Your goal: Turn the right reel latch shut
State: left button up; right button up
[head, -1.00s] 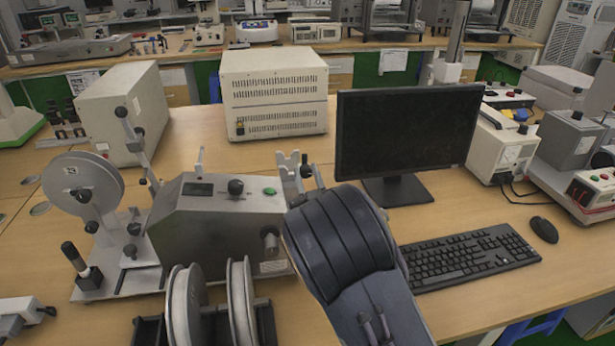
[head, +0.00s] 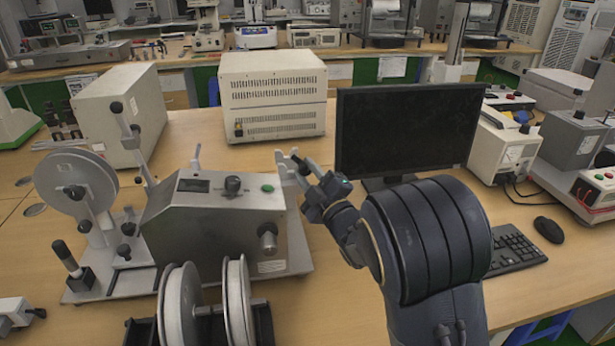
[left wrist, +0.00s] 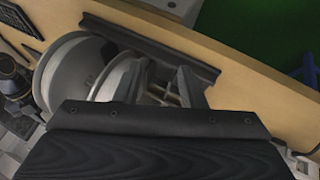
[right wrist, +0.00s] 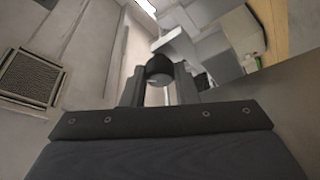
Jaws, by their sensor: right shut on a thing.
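The grey reel machine (head: 215,225) stands on the wooden bench. The right reel latch (head: 289,170), a pale metal piece with a black knob, is at the machine's right end. My right gripper (head: 306,174) is at this latch, coming from the right. In the right wrist view the black knob (right wrist: 159,67) sits between the fingers of my right gripper (right wrist: 158,88), which is shut on it. My left gripper (left wrist: 167,88) shows only in the left wrist view, fingers apart and apparently empty, above pale reels (left wrist: 75,75). The latch's inner side is partly hidden.
A left reel (head: 75,188) stands on the machine's left side. Two pale reels on a dark stand (head: 205,305) are in front. A monitor (head: 405,130), keyboard (head: 512,250) and mouse (head: 549,229) lie to the right. A beige box (head: 272,95) stands behind.

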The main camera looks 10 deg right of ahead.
jog(key=n+g, duration=0.1)
jog(key=n, duration=0.4)
jog(key=shift+r+g, duration=0.1)
jog(key=shift+g, duration=0.3)
jog(key=shift+n+g, duration=0.8)
jog(key=shift+n, duration=1.3)
jog(key=o, duration=1)
jog(key=v, duration=0.7)
jog(key=shift+s, duration=0.4)
